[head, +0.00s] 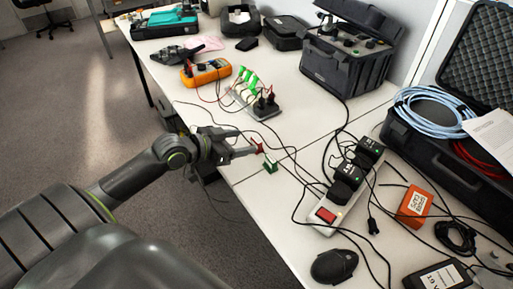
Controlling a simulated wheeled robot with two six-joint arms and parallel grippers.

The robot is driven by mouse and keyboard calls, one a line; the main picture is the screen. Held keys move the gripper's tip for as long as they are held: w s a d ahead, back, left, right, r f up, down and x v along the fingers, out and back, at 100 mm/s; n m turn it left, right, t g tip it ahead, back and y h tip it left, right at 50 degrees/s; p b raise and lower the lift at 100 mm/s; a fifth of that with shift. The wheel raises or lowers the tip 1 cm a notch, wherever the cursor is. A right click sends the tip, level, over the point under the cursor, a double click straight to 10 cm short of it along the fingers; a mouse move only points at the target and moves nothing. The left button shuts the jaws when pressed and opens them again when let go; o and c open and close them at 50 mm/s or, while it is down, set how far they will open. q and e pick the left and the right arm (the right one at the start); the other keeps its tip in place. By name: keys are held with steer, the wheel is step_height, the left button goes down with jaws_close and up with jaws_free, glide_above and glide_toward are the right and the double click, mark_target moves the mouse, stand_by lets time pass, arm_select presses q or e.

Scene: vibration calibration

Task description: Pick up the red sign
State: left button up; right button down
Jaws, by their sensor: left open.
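A small red piece (260,149), which looks like the red sign, is at the left edge of the white table. It shows right at the end of my left gripper (247,143). The left gripper is open, with its fingers pointing right at the table edge. The red piece looks close to the lower fingertip; I cannot tell if they touch. A small green block (270,167) with a pale top stands just below the red piece. My right gripper is not in view.
A power strip with black adapters (345,185) and a red switch lies to the right, with cables around it. A black mouse (334,266) is at the front. An orange multimeter (206,72) and a strip with green plugs (248,82) are farther back. An open black case (440,150) stands right.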

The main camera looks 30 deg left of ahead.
mark_target(254, 141)
arm_select(q)
steer(key=shift+x, duration=1.1)
steer(key=x, duration=0.3)
steer(key=shift+d+f+b, duration=0.1)
steer(key=shift+f+b, duration=0.2)
steer(key=shift+b, duration=0.1)
steer(key=shift+w+d+f, duration=0.15)
steer(key=shift+w+f, duration=0.05)
steer(key=shift+w, duration=0.3)
steer(key=shift+c, duration=1.7)
steer(key=c, duration=0.7)
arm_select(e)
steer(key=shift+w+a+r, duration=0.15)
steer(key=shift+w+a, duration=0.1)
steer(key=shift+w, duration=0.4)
